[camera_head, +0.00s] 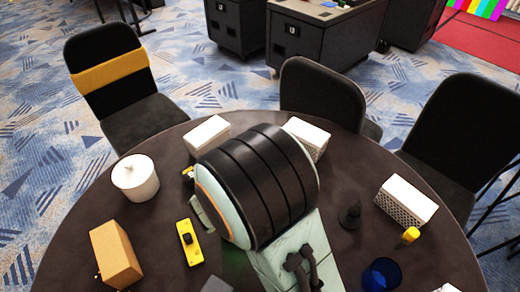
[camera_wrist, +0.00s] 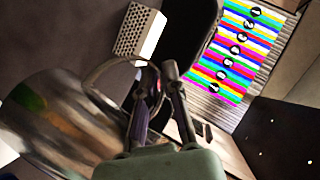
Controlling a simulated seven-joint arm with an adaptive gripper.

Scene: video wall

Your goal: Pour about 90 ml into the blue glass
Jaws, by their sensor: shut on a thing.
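In the wrist view my gripper (camera_wrist: 158,82) is shut on the curved handle of a shiny metal jug (camera_wrist: 62,122). The jug's body fills the lower left of that view and reflects its surroundings. Its mouth and contents cannot be made out. I cannot tell how far it is tilted. The blue glass (camera_head: 381,275) stands on the table near the lower right of the head view. Its inside looks dark, and I cannot tell whether it holds liquid. In the head view my own arm covers the middle of the table, and I cannot make out the jug there.
On the round dark table (camera_head: 160,225) are a white lidded pot (camera_head: 135,178), a cardboard box (camera_head: 115,254), a yellow device (camera_head: 189,242), a small dark object (camera_head: 350,215), a yellow-topped item (camera_head: 410,236) and a white perforated box (camera_head: 405,201). Chairs stand around the far side.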

